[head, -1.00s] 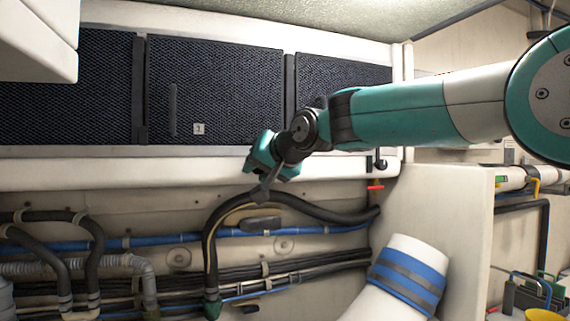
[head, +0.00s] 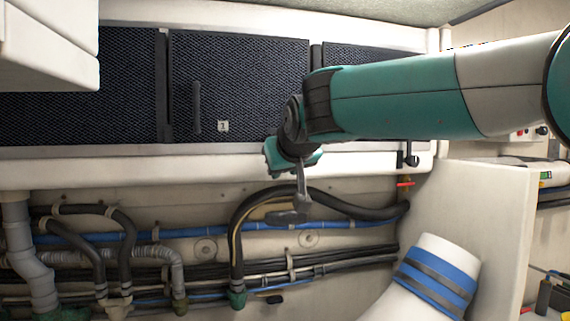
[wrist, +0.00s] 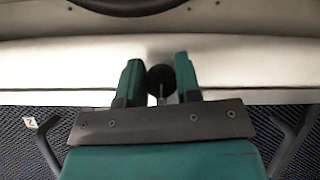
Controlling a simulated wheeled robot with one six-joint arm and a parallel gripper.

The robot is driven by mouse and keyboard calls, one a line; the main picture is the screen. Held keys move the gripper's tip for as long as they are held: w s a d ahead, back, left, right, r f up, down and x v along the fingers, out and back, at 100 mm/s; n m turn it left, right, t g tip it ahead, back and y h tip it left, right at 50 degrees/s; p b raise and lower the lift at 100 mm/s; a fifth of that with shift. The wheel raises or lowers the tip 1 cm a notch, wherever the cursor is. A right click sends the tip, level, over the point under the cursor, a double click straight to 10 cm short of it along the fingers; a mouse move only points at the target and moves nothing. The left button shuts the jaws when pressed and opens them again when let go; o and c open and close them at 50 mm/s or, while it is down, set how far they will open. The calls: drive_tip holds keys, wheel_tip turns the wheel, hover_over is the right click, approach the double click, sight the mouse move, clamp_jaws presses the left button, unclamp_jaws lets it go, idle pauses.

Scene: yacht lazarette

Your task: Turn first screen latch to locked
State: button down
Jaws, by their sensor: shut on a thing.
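The first screen (head: 235,85) is a dark mesh panel with a small label "1" and an upright dark handle. My gripper (head: 291,160) is at the pale ledge below this screen's right end. In the wrist view my gripper (wrist: 158,62) has its two teal fingers on either side of a dark round knob (wrist: 160,76) on a thin stem, seemingly the latch, and is shut on it. The fingers and palm hide the rest of the latch.
Another small latch (head: 411,158) with a dark knob sits on the ledge at right, above a red valve handle (head: 405,184). Hoses and blue pipes (head: 200,234) run below the ledge. A blue-banded white cylinder (head: 436,276) stands at lower right.

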drive_tip(key=shift+a, duration=0.1)
idle(0.4)
drive_tip(key=c, duration=0.8)
unclamp_jaws()
drive_tip(key=shift+c, duration=0.2)
drive_tip(key=shift+s, duration=0.1)
drive_tip(key=b+v, duration=0.4)
drive_tip(key=v, duration=1.3)
drive_tip(key=shift+s, duration=0.25)
